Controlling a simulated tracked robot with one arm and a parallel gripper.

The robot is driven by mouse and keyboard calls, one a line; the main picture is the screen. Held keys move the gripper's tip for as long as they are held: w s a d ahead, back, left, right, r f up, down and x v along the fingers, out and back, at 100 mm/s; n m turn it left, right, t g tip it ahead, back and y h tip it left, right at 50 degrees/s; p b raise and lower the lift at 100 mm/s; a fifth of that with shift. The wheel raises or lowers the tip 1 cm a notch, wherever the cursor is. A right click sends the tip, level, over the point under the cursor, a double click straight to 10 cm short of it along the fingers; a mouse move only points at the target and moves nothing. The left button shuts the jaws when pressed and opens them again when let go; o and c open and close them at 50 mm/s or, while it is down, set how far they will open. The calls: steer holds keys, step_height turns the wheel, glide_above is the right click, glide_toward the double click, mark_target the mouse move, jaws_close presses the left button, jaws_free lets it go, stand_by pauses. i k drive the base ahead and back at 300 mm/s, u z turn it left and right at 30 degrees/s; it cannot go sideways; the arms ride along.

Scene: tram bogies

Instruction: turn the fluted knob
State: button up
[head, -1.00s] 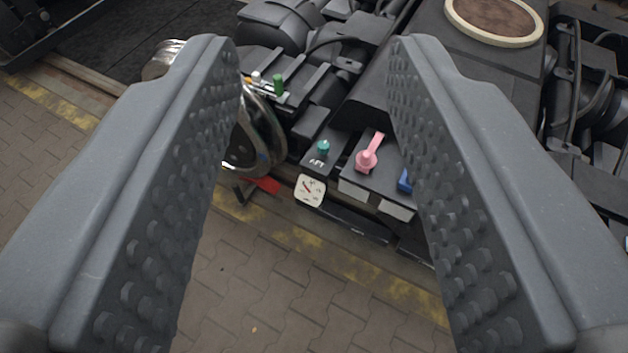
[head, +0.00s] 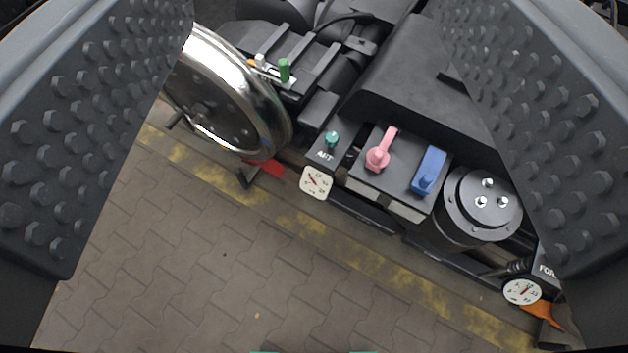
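My gripper (head: 316,30) is open and empty, its two grey studded fingers wide apart at the left and right edges of the view. Between them, on the bogie below, are several small controls. A small teal knob (head: 332,139) stands on a dark panel by the letters AFT. A green knob (head: 284,70) stands on a pale plate further up. Fluting is too small to make out on either, so I cannot tell which is the fluted knob. A pink lever (head: 378,157) and a blue handle (head: 429,170) sit on a box right of the teal knob. My gripper touches none of them.
A shiny wheel (head: 225,95) is at the left, partly behind my left finger. A dark cylinder (head: 482,203) with bolts is at the right. White gauges (head: 316,182) and (head: 521,291) hang at the bogie's edge. Paving with a yellow strip in front is clear.

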mark_target(332, 140)
steer(key=u, duration=1.85)
steer(key=k, duration=0.9)
steer(key=z, duration=1.75)
steer(key=i, duration=1.6)
steer(key=u, duration=0.05)
